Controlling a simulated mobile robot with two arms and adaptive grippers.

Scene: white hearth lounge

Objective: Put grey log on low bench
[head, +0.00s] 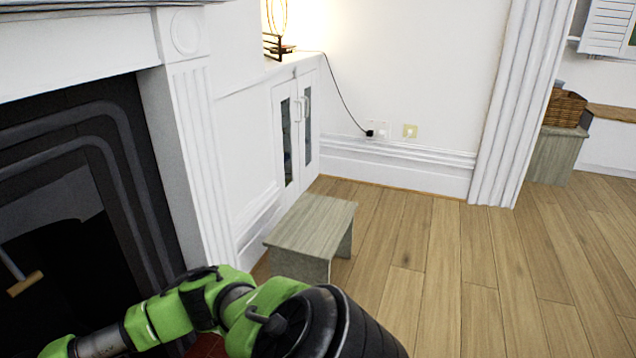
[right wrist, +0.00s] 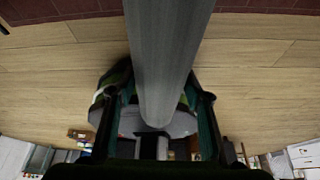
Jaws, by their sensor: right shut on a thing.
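The low bench (head: 312,217) is a small grey-wood bench on the floor beside the white fireplace surround in the head view. Its top is bare. The grey log (right wrist: 166,50) is a long grey cylinder running from the top edge to the middle of the right wrist view. My right gripper (right wrist: 158,98) is shut on it, with one dark finger on each side. The log's far end is cut off by the picture edge. In the head view the log and both grippers are out of the picture, and one green and black arm of mine crosses the bottom.
The fireplace (head: 185,130) stands close on the left. A white cabinet (head: 295,125) with a lamp (head: 277,30) on it stands behind the bench. The wooden floor (head: 450,270) right of the bench is clear. A wicker basket (head: 563,108) sits at the far right.

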